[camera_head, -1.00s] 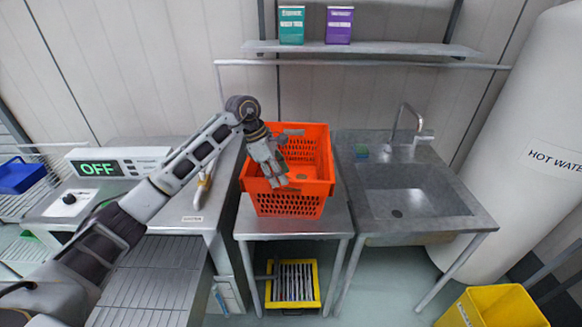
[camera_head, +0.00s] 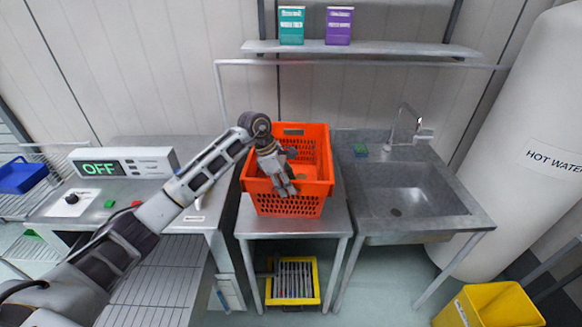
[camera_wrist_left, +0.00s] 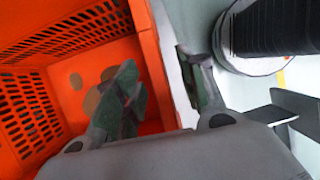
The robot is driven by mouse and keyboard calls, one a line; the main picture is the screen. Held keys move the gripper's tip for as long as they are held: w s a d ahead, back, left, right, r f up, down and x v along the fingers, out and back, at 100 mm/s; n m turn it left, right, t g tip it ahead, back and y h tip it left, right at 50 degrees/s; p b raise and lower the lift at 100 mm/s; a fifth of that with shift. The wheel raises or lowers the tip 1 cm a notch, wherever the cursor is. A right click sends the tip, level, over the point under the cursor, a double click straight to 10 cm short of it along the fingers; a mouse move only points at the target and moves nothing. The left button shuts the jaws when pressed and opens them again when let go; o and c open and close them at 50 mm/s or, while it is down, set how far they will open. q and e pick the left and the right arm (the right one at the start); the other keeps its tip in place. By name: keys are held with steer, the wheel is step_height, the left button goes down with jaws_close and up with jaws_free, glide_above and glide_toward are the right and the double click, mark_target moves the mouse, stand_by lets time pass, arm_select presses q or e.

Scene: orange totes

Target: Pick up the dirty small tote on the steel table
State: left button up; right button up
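The orange small tote (camera_head: 290,205) stands upright on the steel table (camera_head: 255,228), between the left bench and the sink. Brownish stains show on its inner floor in the left wrist view (camera_wrist_left: 75,82). My left gripper (camera_head: 284,188) hangs over the tote, fingers pointing down toward its front. In the left wrist view, the left gripper (camera_wrist_left: 160,90) is open, with one finger on the inner side of the tote's wall and the other on the outer side. The wall's rim lies between them, and I see no clear grip on it. My right gripper is not in view.
A sink (camera_head: 405,195) with a tap stands right of the table. A yellow-edged crate (camera_head: 292,297) sits below the table. A yellow bin (camera_head: 490,308) is at the lower right. A shelf (camera_head: 360,48) with two boxes hangs above. The OFF panel (camera_head: 125,162) is at left.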

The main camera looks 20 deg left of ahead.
arm_select(q)
jaws_close()
steer(key=shift+r, duration=0.15)
stand_by(0.4)
steer(key=shift+r, duration=0.1)
steer(key=shift+w+r+b, duration=0.1)
steer(key=shift+r+b, duration=0.75)
steer(key=shift+r, duration=4)
